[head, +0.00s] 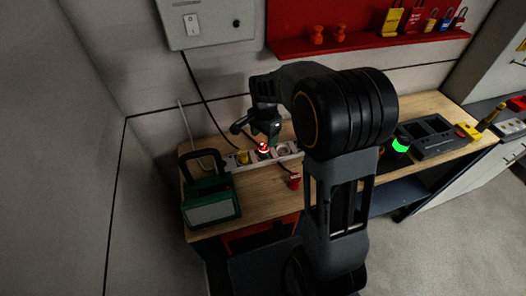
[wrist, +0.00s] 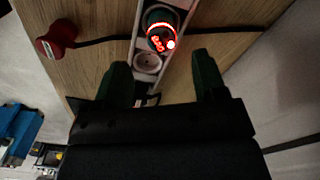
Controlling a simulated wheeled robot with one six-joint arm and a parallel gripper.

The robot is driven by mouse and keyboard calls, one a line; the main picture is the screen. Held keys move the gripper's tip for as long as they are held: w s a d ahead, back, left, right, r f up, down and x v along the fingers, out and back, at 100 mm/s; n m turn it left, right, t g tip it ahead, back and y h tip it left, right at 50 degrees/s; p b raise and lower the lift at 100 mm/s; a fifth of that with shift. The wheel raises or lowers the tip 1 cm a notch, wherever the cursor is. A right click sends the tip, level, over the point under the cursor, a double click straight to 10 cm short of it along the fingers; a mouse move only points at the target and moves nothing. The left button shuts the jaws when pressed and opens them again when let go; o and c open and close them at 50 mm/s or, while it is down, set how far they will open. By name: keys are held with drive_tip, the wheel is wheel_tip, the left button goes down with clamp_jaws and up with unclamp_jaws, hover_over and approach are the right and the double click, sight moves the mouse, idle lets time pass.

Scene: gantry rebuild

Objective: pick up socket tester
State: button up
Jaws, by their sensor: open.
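The socket tester (head: 263,149) sits in the white socket strip (head: 285,150) on the workbench, lit with red lights. In the wrist view the tester (wrist: 160,34) is a round dark body with glowing red marks, seated in a socket of the strip (wrist: 133,50). My gripper (head: 264,133) is just above it in the head view. In the wrist view my gripper (wrist: 163,68) has its two dark green fingers apart, with nothing held between them. The tester lies ahead of the gap, beyond the fingertips. An empty round socket shows between the fingers and the tester.
A yellow plug (head: 242,157) is on the strip left of the tester. A red object (head: 294,182) with a dark cable stands in front of the strip. A green case (head: 211,200) is at the bench's left. A wall box (head: 210,22) and red lockout shelf (head: 360,40) are behind.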

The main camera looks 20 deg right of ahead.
sight(264, 146)
drive_tip(key=shift+a+f+p, duration=0.1)
drive_tip(key=shift+f+p, duration=0.65)
drive_tip(key=shift+f, duration=2.3)
drive_tip(key=c, duration=1.1)
drive_tip(key=shift+w+r, duration=0.1)
drive_tip(key=shift+r, duration=0.1)
